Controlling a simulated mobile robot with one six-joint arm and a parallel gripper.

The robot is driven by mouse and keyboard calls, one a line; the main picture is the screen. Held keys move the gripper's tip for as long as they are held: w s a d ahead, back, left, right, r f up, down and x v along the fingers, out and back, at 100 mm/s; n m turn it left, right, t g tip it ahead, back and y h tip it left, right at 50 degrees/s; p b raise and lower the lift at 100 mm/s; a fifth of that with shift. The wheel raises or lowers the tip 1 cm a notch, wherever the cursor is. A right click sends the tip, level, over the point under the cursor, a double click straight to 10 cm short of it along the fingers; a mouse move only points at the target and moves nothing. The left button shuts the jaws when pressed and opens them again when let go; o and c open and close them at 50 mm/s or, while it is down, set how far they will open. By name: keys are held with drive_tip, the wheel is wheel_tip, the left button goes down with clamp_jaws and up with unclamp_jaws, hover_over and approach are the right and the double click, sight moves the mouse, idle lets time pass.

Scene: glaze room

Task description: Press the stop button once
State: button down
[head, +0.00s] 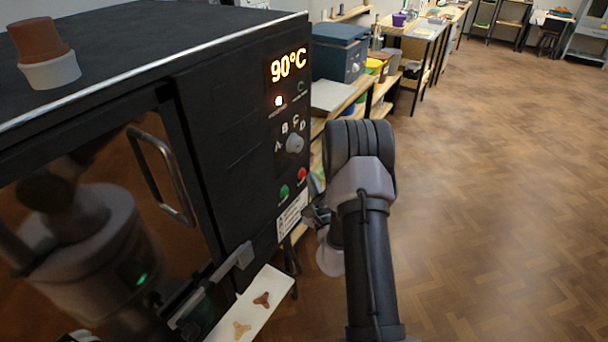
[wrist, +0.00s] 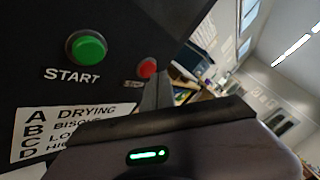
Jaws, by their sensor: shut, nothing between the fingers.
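The black kiln (head: 235,130) fills the left of the head view. Its front panel carries a red button (head: 302,174), with a green button (head: 284,191) below and left of it. The wrist view shows the green button (wrist: 88,47) marked START and the smaller red button (wrist: 147,68) to its right; the label under the red one is too dark to read well. My gripper (head: 313,208) is shut and empty, just right of the panel and a little below the red button. Its finger (wrist: 163,90) appears close to the red button; I cannot tell whether they touch.
The panel also has a 90°C display (head: 288,65), a lit lamp (head: 278,101) and an A-to-D dial (head: 294,144). A white label (head: 291,215) sits below the buttons. A white shelf (head: 255,303) bears small tripod pieces. Shelving (head: 345,105) stands behind; the floor (head: 490,190) at right is clear.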

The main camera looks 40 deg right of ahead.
drive_tip(key=shift+w+a, duration=0.15)
drive_tip(key=shift+w, duration=0.3)
idle(0.6)
drive_tip(key=shift+s+d+b, duration=0.3)
drive_tip(key=shift+s+b, duration=0.05)
drive_tip(key=shift+s, duration=0.45)
drive_tip(key=shift+s+d+b, duration=0.3)
drive_tip(key=shift+s+b, duration=0.1)
drive_tip(key=shift+s, duration=0.4)
drive_tip(key=shift+s+d+b, duration=0.35)
drive_tip(key=shift+s, duration=0.4)
drive_tip(key=shift+s+d+b, duration=0.3)
drive_tip(key=shift+s+b, duration=0.1)
drive_tip(key=shift+s, duration=0.4)
